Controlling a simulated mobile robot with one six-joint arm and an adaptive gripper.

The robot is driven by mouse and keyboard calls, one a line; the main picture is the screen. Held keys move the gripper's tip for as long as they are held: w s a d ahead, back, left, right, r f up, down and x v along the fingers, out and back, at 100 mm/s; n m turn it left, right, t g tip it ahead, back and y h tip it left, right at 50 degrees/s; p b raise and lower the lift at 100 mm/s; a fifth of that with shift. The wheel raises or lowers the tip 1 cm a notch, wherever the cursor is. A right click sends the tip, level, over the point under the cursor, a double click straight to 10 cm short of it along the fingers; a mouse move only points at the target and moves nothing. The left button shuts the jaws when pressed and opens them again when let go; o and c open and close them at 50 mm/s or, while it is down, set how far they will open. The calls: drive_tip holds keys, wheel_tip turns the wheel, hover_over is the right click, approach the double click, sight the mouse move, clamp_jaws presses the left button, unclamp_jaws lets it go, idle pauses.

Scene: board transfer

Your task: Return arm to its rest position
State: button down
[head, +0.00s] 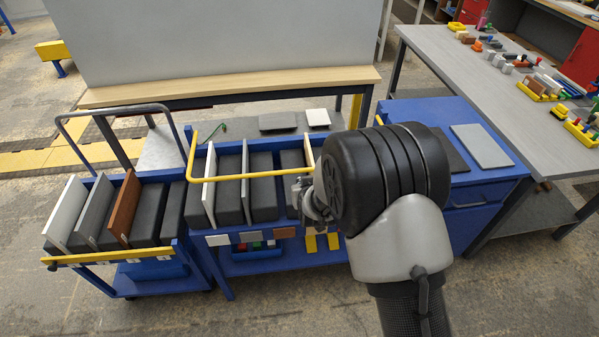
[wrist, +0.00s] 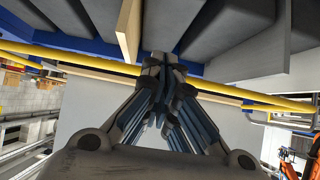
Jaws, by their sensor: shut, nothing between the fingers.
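My gripper (head: 308,198) is at the right end of the middle blue cart (head: 228,290), close to its yellow rail (head: 245,178). In the wrist view my gripper (wrist: 163,62) has its fingers together with nothing between them, and the yellow rail (wrist: 85,59) passes behind them. Light boards stand upright between dark blocks on the middle cart, among them one at its left (head: 210,172) and one beside my gripper (head: 308,152). My dark wrist and pale arm hide part of the cart's right side.
The left cart (head: 140,284) holds a white board (head: 66,212), a grey board (head: 93,213) and a reddish-brown board (head: 124,206). A blue cabinet (head: 480,222) stands right of my arm. A grey worktable (head: 440,62) carries many small parts. Bare floor lies in front.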

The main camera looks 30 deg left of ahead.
drive_tip(key=shift+s+d+f, duration=0.6)
drive_tip(key=shift+s+d, duration=0.05)
drive_tip(key=shift+s, duration=0.15)
drive_tip(key=shift+s+d+f, duration=0.55)
drive_tip(key=shift+s+d, duration=0.05)
drive_tip(key=shift+s, duration=0.2)
drive_tip(key=s+d+r+m+g+h, duration=0.1)
drive_tip(key=s+d+r+m+h, duration=0.2)
drive_tip(key=d+r, duration=1.95)
drive_tip(key=s+d+r+m+g+h, duration=0.1)
drive_tip(key=s+d+r+m, duration=0.1)
drive_tip(key=s+d, duration=0.7)
drive_tip(key=s+d+r+m+g+h, duration=0.1)
drive_tip(key=s+d+r, duration=0.3)
drive_tip(key=s+d, duration=0.5)
drive_tip(key=s+m+h, duration=0.1)
drive_tip(key=s, duration=0.3)
drive_tip(key=shift+s+g, duration=0.25)
drive_tip(key=shift+g, duration=0.15)
